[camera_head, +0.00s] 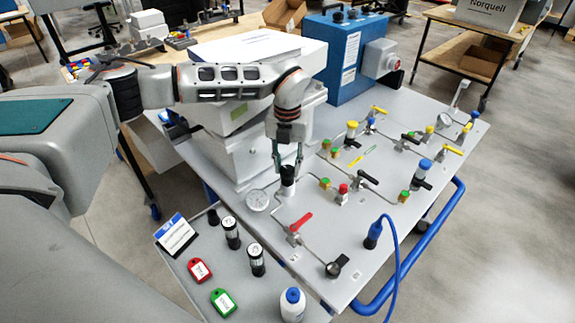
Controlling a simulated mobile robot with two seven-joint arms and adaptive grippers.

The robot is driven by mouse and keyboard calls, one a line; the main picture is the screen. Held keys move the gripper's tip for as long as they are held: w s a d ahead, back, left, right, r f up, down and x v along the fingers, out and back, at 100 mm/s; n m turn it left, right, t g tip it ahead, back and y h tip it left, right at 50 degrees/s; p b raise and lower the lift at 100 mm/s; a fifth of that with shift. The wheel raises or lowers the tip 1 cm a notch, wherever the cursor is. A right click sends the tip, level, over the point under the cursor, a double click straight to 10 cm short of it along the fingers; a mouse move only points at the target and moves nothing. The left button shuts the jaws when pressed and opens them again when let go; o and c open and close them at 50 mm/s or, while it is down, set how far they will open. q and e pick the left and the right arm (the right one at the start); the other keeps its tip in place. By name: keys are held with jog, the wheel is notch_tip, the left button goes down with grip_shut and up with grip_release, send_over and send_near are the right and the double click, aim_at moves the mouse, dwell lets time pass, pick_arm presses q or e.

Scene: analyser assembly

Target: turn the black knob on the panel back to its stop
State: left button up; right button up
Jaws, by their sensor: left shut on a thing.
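My left gripper (287,163) reaches down from above onto the panel (312,228), its fingers pointing downward. It is shut on the black knob (287,176), a small dark upright cylinder that stands on the panel behind the round gauge (257,200). The fingers hide part of the knob's top, and I cannot make out a mark showing its turn angle. My right gripper is not in view.
A red-handled valve (299,223) and another black fitting (335,268) stand nearer the front. Several coloured fittings and pipes fill the right side. A blue box (345,60) stands behind. A lower tray (222,268) holds black cylinders, tags and a bottle.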

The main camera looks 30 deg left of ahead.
aim_at(287, 169)
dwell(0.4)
pick_arm(q)
jog(key=o, duration=1.1)
notch_tip(287, 169, up, 12)
dwell(0.3)
